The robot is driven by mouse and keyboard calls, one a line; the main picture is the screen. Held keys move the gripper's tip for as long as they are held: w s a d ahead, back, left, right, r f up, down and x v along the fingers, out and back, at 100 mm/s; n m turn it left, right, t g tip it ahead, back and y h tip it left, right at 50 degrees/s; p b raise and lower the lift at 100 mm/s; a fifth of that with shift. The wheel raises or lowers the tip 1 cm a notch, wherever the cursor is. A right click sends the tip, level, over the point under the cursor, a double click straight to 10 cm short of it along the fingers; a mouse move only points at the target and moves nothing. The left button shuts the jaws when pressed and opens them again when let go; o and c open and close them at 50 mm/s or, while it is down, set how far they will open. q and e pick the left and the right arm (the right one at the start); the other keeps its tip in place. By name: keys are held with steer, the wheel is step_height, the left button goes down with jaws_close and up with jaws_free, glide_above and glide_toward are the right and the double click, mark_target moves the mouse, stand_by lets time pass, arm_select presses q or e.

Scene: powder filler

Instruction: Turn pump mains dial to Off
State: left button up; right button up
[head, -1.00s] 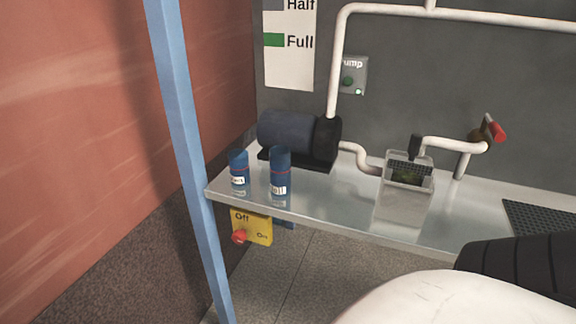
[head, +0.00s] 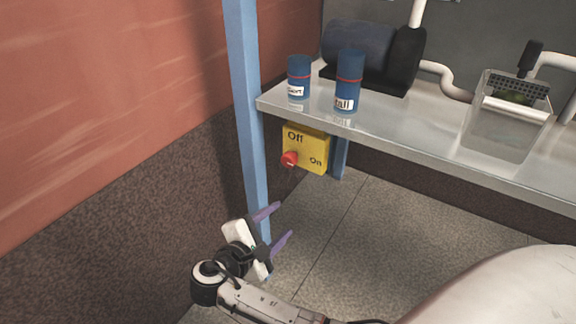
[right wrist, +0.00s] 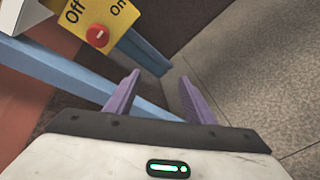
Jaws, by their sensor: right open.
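The pump mains dial is a red knob (head: 289,159) on a yellow box (head: 312,148) marked Off at upper left and On at lower right. The box hangs under the left end of the steel bench, beside the blue post. The knob sits at the box's lower left in the head view. My right gripper (head: 279,226) is open and empty, below and a little left of the box, clear of the knob. In the right wrist view the red knob (right wrist: 97,36) lies above and left of the two purple fingers (right wrist: 160,95). My left gripper is not in view.
The blue post (head: 247,110) stands close by my right gripper. The steel bench (head: 410,135) is above, carrying two blue canisters (head: 348,80), a dark pump motor (head: 375,55) and a clear tank (head: 505,115). The floor (head: 400,235) below is open.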

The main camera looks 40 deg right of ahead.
mark_target(288, 162)
steer(key=w+r+n+h, duration=0.1)
steer(key=w+r+h, duration=0.3)
steer(key=r, duration=0.5)
steer(key=shift+t, duration=0.5)
steer(key=b+x, duration=0.1)
steer(key=x, duration=0.8)
steer(key=shift+w+d+r, duration=0.1)
steer(key=shift+w+d, duration=0.1)
steer(key=shift+d, duration=0.05)
